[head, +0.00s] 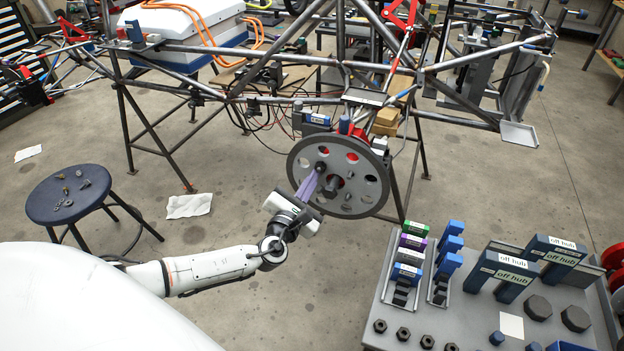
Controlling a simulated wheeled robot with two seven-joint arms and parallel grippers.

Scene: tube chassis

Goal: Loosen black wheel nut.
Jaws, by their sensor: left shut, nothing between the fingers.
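A large grey wheel disc (370,190) with several round holes is mounted on the tube chassis. A small dark knob, seemingly the black wheel nut (320,166), shows on the disc's left upper part. Another dark piece (331,186) sits near the disc's middle. My left gripper (318,175) reaches up to the disc from the lower left. Its purple fingers are shut and empty, with their tips close to the dark knob; I cannot tell whether they touch it. My right gripper is out of view.
A grey tool cart (455,318) at the lower right holds several nuts, coloured blocks and "off hub" tools (506,272). A dark blue stool (70,195) with small parts stands at the left. Chassis tubes (290,60) span above the wheel. Floor in front of the wheel is clear.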

